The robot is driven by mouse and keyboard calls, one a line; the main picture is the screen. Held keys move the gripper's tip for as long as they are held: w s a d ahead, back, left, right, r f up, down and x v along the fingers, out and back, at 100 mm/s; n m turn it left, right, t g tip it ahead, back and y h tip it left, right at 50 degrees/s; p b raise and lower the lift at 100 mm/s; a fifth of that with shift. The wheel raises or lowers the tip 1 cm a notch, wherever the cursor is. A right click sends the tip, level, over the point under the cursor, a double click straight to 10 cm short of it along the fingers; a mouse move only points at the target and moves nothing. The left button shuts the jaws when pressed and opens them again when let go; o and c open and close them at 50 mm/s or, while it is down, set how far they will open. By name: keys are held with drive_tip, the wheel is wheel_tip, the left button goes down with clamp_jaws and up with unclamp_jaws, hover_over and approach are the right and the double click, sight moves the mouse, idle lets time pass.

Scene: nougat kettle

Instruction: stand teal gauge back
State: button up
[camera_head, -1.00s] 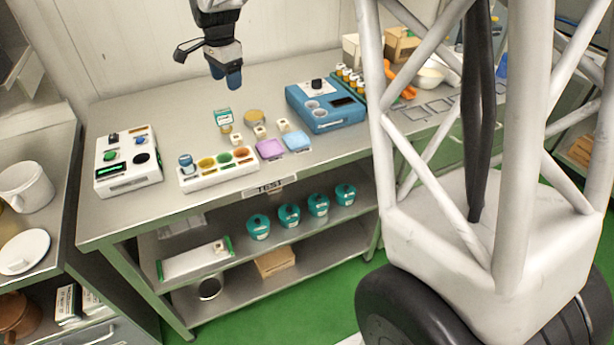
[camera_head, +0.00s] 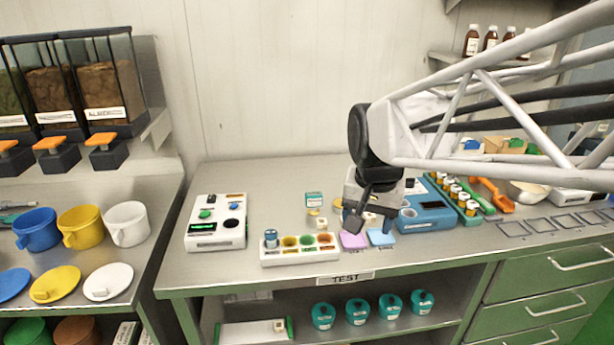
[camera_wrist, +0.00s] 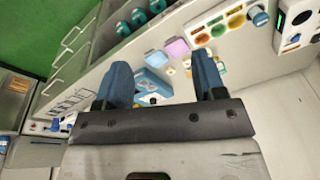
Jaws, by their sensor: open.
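A small teal box-like piece with a white label (camera_head: 314,199), which may be the teal gauge, is on the bench behind the row of coloured wells. A small yellow piece is just below it in the head view; I cannot tell whether they touch. My gripper (camera_wrist: 160,62) is open and empty, its two blue fingers apart above the bench in the wrist view. In the head view it hangs over the right of the bench, right of the teal piece, and its fingertips are hard to make out. Several teal round pots (camera_head: 357,313) stand on the lower shelf.
A white strip with coloured wells (camera_head: 299,258) stands at the bench front, with a purple pad (camera_head: 353,241) and a blue pad (camera_head: 381,238) to its right. A white control box (camera_head: 217,231) is at left. A blue device (camera_head: 428,218) stands at right. The bench's back left is clear.

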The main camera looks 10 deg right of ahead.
drive_tip(key=s+f+n, duration=0.4)
drive_tip(key=s, duration=0.9)
drive_tip(key=shift+s+d+n+t, duration=0.15)
drive_tip(key=shift+d+n+t, duration=0.1)
drive_tip(key=shift+n+t, duration=0.05)
